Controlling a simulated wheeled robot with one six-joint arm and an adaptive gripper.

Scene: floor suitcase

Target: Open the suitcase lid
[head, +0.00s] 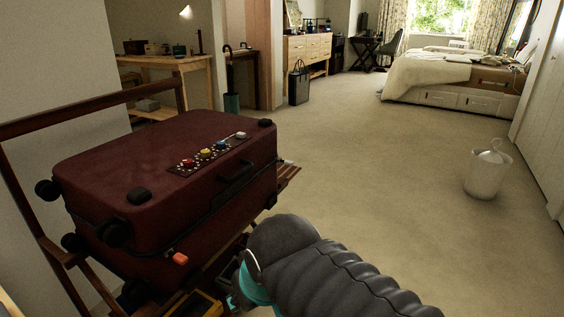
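A dark red suitcase (120,160) lies flat on a wooden rack at the left in the head view. Its lid looks shut. A side handle (232,184) is on the side toward the right, and black wheels show at its left end. A strip with several coloured knobs (208,154) lies on the top near the right edge. An orange tag (180,258) is at the lower front. My dark ribbed arm enters from the bottom, in front and to the right of the suitcase. My gripper's fingertips cannot be made out.
The wooden rack (88,110) has a rail behind the suitcase and slats below. Carpeted floor (380,190) is open to the right. A white bin (487,175) stands at the right.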

